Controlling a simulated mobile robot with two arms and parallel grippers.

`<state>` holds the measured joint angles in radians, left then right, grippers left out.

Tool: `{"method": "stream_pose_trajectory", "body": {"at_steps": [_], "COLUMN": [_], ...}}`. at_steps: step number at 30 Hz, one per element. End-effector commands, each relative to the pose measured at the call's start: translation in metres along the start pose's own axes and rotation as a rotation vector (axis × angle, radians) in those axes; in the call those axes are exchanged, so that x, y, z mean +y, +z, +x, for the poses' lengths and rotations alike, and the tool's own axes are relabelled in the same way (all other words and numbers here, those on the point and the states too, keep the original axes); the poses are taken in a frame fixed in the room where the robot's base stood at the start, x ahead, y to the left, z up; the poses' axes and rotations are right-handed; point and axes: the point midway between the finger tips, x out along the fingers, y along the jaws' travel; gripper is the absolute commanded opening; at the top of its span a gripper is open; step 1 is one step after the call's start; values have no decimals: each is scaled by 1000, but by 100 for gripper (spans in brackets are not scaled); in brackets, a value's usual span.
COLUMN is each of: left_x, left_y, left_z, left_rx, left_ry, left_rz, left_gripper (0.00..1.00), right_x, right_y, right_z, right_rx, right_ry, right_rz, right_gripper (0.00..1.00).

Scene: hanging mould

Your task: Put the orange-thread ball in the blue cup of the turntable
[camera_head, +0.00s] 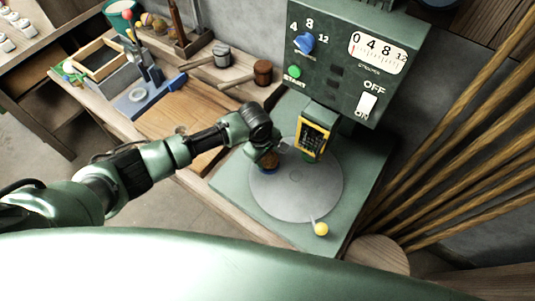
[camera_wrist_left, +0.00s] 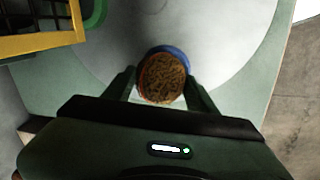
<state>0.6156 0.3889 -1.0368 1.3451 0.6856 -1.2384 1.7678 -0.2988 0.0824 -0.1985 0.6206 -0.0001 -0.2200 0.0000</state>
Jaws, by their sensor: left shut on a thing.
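The orange-thread ball (camera_head: 270,159) is brown and rough, with an orange line along its edge in the left wrist view (camera_wrist_left: 162,80). My left gripper (camera_head: 267,153) is shut on it, one finger on each side. The blue cup (camera_head: 268,171) is on the left part of the grey turntable (camera_head: 305,201), mostly hidden by the ball and gripper. In the left wrist view the cup's blue rim (camera_wrist_left: 170,50) curves around the far side of the ball. I cannot tell whether the ball rests in the cup or is just above it. My right gripper is not in view.
A yellow-framed grille (camera_head: 313,133) hangs from the green machine (camera_head: 350,60) close to my gripper's right. A green cup (camera_head: 309,157) is below it. A yellow-knobbed lever (camera_head: 321,229) is at the turntable's front. A workbench (camera_head: 180,110) with tools stands at left.

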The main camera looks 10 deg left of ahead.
Motion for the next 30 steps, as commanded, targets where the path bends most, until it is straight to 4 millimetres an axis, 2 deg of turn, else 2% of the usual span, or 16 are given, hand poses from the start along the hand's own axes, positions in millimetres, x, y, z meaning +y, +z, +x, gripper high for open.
{"method": "stream_pose_trajectory", "body": {"at_steps": [22,23,24,25,30], "left_x": [-1,-1,-1,0,-1], "left_y": [0,0,0,0,0], "left_z": [2,2,2,2,2], "left_rx": [0,0,0,0,0], "left_ry": [0,0,0,0,0], "left_rz": [0,0,0,0,0], "left_gripper": [11,63,74,82,82], "right_x": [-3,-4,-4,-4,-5], "right_y": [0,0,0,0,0], "right_z": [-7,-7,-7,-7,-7], "right_rx": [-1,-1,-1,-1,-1], "right_ry": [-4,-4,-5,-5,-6], "right_rz": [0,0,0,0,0], "right_gripper": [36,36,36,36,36]}}
